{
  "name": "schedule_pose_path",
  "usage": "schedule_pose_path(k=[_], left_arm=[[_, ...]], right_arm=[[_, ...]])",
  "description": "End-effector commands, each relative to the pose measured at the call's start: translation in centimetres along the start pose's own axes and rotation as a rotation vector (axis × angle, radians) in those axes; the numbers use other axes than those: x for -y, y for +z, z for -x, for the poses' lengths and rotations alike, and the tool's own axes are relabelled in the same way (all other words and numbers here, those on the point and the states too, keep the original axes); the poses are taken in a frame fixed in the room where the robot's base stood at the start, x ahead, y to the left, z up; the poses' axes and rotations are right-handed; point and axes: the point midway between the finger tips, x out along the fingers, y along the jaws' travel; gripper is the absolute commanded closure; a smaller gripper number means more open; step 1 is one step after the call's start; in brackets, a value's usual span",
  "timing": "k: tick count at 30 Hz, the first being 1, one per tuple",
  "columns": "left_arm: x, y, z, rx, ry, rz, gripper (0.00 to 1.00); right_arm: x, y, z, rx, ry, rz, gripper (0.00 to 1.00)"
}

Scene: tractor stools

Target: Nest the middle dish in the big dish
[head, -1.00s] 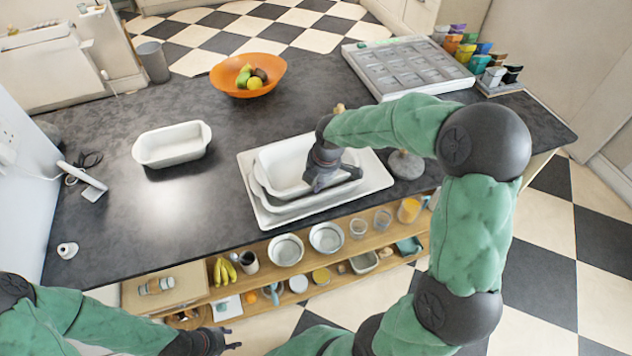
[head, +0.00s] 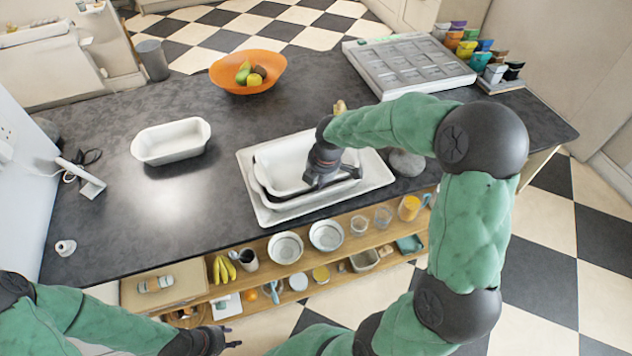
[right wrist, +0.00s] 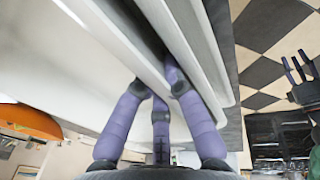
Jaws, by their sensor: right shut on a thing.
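The big dish (head: 376,178) is a wide, shallow white dish on the dark counter, right of centre in the head view. The middle dish (head: 275,157), white and deeper, sits within its outline. Whether its base touches the big dish is hidden. My right gripper (head: 318,182) is shut on the near wall of the middle dish. In the right wrist view its purple fingers (right wrist: 165,88) are at the white dish walls. My left gripper (head: 228,340) is empty, low in front of the counter. Its fingers stand spread in the right wrist view (right wrist: 299,70).
A smaller white dish (head: 172,142) stands apart on the left of the counter. An orange fruit bowl (head: 226,75), a grey compartment tray (head: 410,68) and a grey stone-like thing (head: 407,163) are also there. Shelves with bowls and jars lie below the front edge.

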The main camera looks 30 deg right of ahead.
Motion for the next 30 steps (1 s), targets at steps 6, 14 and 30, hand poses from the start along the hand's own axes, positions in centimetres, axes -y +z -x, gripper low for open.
schedule_pose_path(k=[6,14,30], left_arm=[[0.1,0.0,-0.2,0.000,0.000,0.000,0.60],[0.1,0.0,-0.2,0.000,0.000,0.000,0.60],[0.1,0.0,-0.2,0.000,0.000,0.000,0.60]], right_arm=[[-0.1,0.1,-0.2,0.001,0.006,0.000,1.00],[-0.1,0.1,-0.2,0.001,0.005,0.000,0.83],[0.4,0.0,0.6,0.000,-0.009,0.002,0.61]])
